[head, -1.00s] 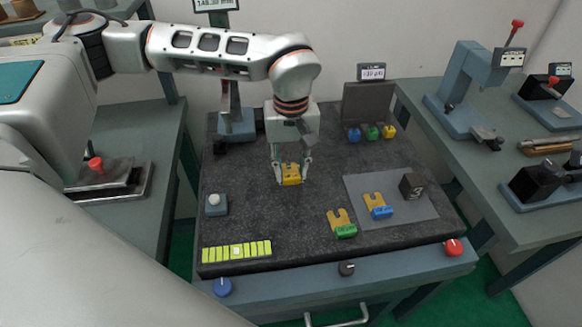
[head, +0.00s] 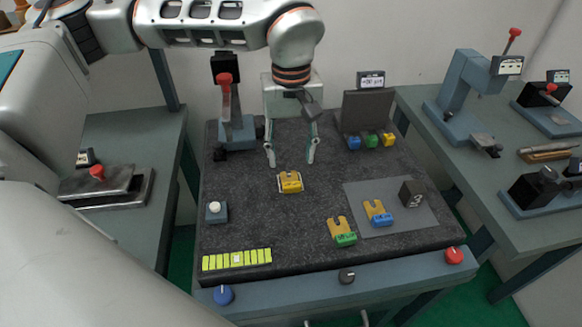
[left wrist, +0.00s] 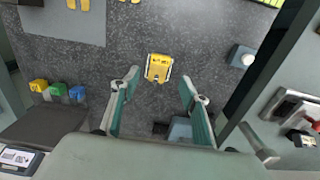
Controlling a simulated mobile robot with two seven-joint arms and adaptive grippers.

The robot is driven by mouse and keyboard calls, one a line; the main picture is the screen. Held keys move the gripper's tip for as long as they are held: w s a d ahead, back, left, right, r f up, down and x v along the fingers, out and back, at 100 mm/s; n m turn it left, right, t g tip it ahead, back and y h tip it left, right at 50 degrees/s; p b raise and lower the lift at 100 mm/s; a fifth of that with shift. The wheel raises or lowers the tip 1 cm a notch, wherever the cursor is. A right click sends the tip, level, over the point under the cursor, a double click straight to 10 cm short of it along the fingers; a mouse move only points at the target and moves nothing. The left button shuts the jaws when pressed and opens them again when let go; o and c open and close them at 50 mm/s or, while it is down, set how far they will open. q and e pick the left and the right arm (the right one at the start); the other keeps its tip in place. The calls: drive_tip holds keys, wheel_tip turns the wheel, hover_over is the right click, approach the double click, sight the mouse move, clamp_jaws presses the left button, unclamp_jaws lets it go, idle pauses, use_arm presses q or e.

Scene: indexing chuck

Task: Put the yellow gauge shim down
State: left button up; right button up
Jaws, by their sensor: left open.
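The yellow gauge shim (head: 290,182) lies flat on the dark granite plate (head: 260,220), on a white-edged spot near the plate's middle. It also shows in the left wrist view (left wrist: 158,68), ahead of the fingertips. My left gripper (head: 291,160) is open and empty above and behind the shim, apart from it. Its two spread fingers also show in the left wrist view (left wrist: 160,88). My right gripper is in no view.
A green-based shim (head: 342,232) and a blue-based shim (head: 378,213) lie at the right, the blue one on a grey mat (head: 420,215) with a dark numbered block (head: 411,193). A small button box (head: 216,212) and a yellow-green segmented strip (head: 237,259) are at the left.

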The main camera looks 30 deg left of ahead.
use_arm(q)
drive_tip(key=shift+r, duration=2.3)
